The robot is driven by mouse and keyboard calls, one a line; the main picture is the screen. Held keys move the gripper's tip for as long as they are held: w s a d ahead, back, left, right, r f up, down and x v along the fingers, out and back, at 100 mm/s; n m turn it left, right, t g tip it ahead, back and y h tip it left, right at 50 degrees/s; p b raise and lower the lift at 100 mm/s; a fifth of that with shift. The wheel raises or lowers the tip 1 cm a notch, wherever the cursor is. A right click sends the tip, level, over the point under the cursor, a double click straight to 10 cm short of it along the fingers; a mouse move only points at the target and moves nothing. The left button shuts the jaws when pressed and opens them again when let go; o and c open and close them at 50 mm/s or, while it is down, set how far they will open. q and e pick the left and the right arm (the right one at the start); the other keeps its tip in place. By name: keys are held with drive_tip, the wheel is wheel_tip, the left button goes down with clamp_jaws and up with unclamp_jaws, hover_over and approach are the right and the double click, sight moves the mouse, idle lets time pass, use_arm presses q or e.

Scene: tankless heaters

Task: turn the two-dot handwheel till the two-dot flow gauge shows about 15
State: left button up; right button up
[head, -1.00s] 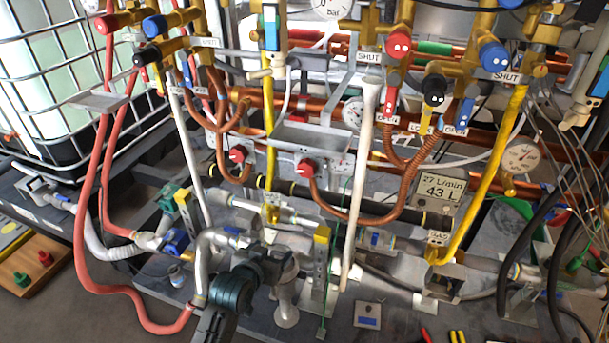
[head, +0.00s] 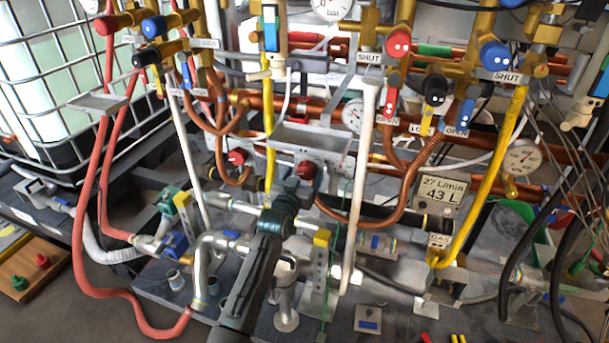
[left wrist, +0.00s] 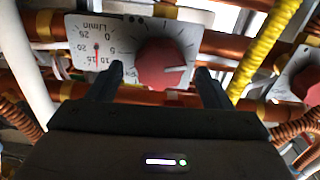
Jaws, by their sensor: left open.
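A red handwheel (head: 305,170) sits low on the copper pipework in the head view. In the left wrist view, where the scene appears upside down, this red handwheel (left wrist: 163,62) lies between and beyond the fingertips. A white flow gauge (left wrist: 95,42) marked L/min is beside it, with a red needle; I cannot read its value surely. Dark dot-like marks show on the wheel's plate, but I cannot count them surely. My left gripper (head: 292,188) is open, its fingertips (left wrist: 160,75) on either side of the wheel; contact is unclear. My right gripper is not in view.
A second red handwheel (head: 237,157) is to the left, beyond a yellow pipe (head: 268,150). A white pipe (head: 360,180) stands close on the right. A display (head: 440,193) reads 27 L/min and 43 L. Pipes and hoses crowd the area.

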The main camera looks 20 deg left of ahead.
use_arm(q)
drive_tip(key=shift+w, duration=0.95)
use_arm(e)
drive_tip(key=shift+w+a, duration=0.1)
use_arm(q)
drive_tip(key=shift+c, duration=0.4)
drive_tip(key=c, duration=0.9)
drive_tip(key=shift+r+n+p, duration=0.15)
drive_tip(key=shift+n+p, duration=0.45)
drive_tip(key=shift+p, duration=0.15)
drive_tip(key=n+p, duration=0.3)
drive_tip(key=shift+n, duration=0.4)
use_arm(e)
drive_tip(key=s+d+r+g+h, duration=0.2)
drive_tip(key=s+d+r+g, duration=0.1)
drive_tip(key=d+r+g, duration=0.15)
use_arm(q)
drive_tip(key=n+p, duration=0.1)
drive_tip(key=n, duration=0.1)
drive_tip(key=shift+n+p, duration=0.3)
drive_tip(key=shift+p, duration=0.05)
drive_tip(key=shift+a+f+n, duration=0.1)
drive_tip(key=shift+f+n, duration=0.1)
drive_tip(key=shift+n, duration=0.4)
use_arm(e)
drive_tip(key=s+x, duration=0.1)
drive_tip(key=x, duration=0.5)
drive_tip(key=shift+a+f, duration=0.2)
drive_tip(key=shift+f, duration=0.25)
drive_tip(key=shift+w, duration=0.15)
